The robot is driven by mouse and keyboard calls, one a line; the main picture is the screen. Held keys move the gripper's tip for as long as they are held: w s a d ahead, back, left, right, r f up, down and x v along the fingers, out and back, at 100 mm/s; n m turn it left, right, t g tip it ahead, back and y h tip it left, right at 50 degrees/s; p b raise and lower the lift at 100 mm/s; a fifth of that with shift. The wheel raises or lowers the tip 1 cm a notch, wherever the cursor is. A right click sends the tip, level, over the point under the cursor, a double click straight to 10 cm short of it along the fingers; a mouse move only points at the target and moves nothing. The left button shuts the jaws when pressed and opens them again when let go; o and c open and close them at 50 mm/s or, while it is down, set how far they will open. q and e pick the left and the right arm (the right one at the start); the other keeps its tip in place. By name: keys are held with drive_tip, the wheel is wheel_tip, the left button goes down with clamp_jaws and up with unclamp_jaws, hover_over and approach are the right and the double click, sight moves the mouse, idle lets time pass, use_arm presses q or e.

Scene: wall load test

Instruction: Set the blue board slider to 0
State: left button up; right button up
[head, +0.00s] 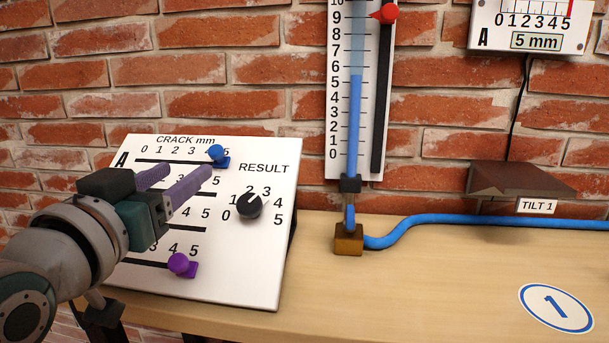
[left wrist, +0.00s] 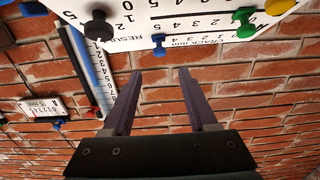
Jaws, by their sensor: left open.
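The board (head: 270,225) is a tilted white panel with slider slots, marked CRACK mm and RESULT. The blue slider (head: 217,154) is on its top row, A, at the right end near 4 and 5. My left gripper (head: 187,170) is open and empty in front of the board, its fingertips left of and below the blue slider. In the left wrist view, the blue slider (left wrist: 158,40) shows beyond the gap between the fingertips (left wrist: 160,72), apart from both. The gripper hides the middle rows in the head view. My right gripper is out of view.
A purple slider (head: 182,265) is low on the board, and a black dial (head: 248,205) is at its right. Green (left wrist: 244,20) and yellow (left wrist: 278,5) knobs show in the wrist view. A water gauge (head: 355,100) and blue hose (head: 470,220) stand to the right.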

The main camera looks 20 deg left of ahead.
sight(214, 152)
use_arm(q)
drive_tip(key=b+x, duration=0.1)
drive_tip(key=x, duration=0.9)
drive_tip(key=shift+f, duration=0.15)
clamp_jaws()
idle(1.2)
